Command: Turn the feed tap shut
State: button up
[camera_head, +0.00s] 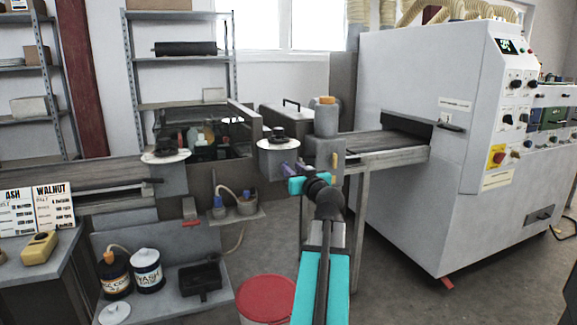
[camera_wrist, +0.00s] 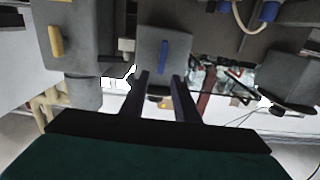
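A blue lever (camera_wrist: 163,57) stands upright in the picture on a grey block (camera_wrist: 150,45) in the wrist view. A yellow lever (camera_wrist: 55,41) is on another grey block to its left; it also shows in the head view (camera_head: 334,161), below a grey canister (camera_head: 326,119). No label shows which lever is the feed tap. My gripper (camera_head: 291,167) is in front of the block under a white round plate (camera_head: 278,144). In the wrist view its fingers (camera_wrist: 162,77) are apart and empty, lined up on either side of the blue lever; contact is not visible.
A large white machine (camera_head: 425,130) stands at right, with a conveyor bed (camera_head: 378,143) entering it. A shelf with blue-collared pots (camera_head: 235,208) is left of my arm. A red-lidded bucket (camera_head: 266,296) stands on the floor below. Open floor lies to the right of my arm.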

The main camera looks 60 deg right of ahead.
aim_at(287, 164)
jog(key=shift+x, duration=2.3)
jog(key=shift+c, duration=0.3)
grip_shut()
jog(key=shift+s, duration=0.1)
